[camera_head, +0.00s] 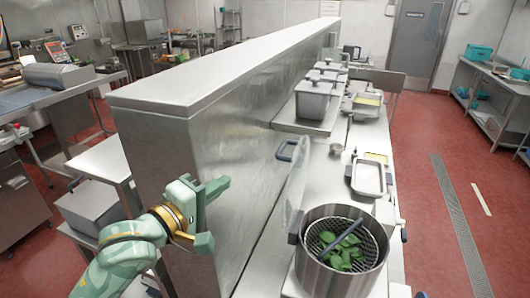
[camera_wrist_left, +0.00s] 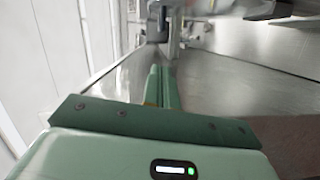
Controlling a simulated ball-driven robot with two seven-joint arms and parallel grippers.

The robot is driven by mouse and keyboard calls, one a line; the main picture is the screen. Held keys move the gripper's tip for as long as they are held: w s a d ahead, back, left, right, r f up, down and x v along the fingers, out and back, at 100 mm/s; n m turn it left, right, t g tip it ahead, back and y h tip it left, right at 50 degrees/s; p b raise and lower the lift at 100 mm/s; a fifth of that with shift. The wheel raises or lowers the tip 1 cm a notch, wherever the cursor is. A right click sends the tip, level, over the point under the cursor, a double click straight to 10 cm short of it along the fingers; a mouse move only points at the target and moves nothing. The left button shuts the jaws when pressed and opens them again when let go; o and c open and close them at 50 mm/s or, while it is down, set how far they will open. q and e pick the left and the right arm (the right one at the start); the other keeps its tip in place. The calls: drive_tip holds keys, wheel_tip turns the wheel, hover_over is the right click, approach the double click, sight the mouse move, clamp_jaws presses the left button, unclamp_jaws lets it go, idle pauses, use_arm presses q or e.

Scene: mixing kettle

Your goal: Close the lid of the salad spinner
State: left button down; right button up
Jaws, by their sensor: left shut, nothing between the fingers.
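The salad spinner (camera_head: 325,276) is a round steel pot at the front of the counter, with a perforated basket and green leaves (camera_head: 340,257) inside. A dark rod (camera_head: 342,240) lies across its opening. Its lid (camera_head: 297,192) is see-through and stands open, nearly upright, at the pot's left side, with a dark handle (camera_head: 286,151) near its top. My left gripper (camera_head: 217,188) is shut and empty, left of the lid and apart from it, in front of the steel partition. Its shut fingers (camera_wrist_left: 160,85) show in the left wrist view. My right gripper is not in view.
A tall steel partition (camera_head: 240,130) runs along the counter's left side, close to my left gripper. Behind the spinner are a white tray (camera_head: 369,180), a small cup (camera_head: 336,149) and lidded steel containers (camera_head: 313,100). Open red floor (camera_head: 430,190) lies to the right.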

use_arm(q)
drive_tip(key=r+x, duration=0.1)
drive_tip(key=x, duration=1.5)
drive_tip(key=shift+f+p, duration=0.45)
drive_tip(key=shift+w, duration=0.1)
